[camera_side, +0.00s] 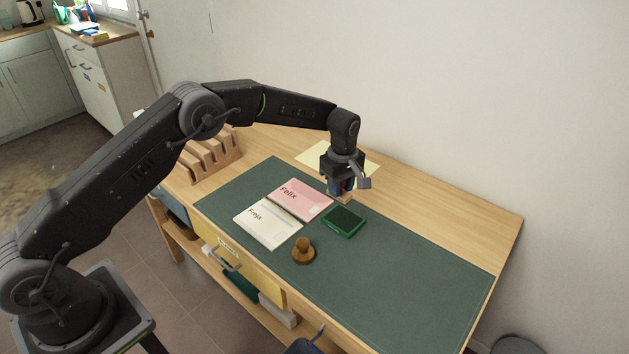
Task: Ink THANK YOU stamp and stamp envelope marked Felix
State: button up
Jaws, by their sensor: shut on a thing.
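My gripper (343,188) points down over the green desk mat, shut on a small wooden stamp (345,199). The stamp's lower part shows below the fingers, and no lettering on it is readable. A dark green ink pad (344,221) lies open on the mat, just below and in front of the held stamp in the picture. I cannot tell the gap between them. The pink envelope marked Felix (301,202) lies flat to the left of the pad. A cream envelope marked Freja (265,228) lies beside it, nearer the front edge.
A round wooden stamp (303,251) stands on the green mat (410,270) in front of the pad. A wooden slotted rack (213,160) stands at the left. Pale yellow paper (315,155) lies behind my gripper. The right part of the mat is clear.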

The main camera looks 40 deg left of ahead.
jog(key=shift+w+d+f, duration=0.15)
jog(key=shift+w+d, duration=0.15)
jog(key=shift+d, duration=0.35)
jog(key=shift+f, duration=2.95)
jog(key=shift+f, duration=0.6)
jog(key=shift+r, duration=3.6)
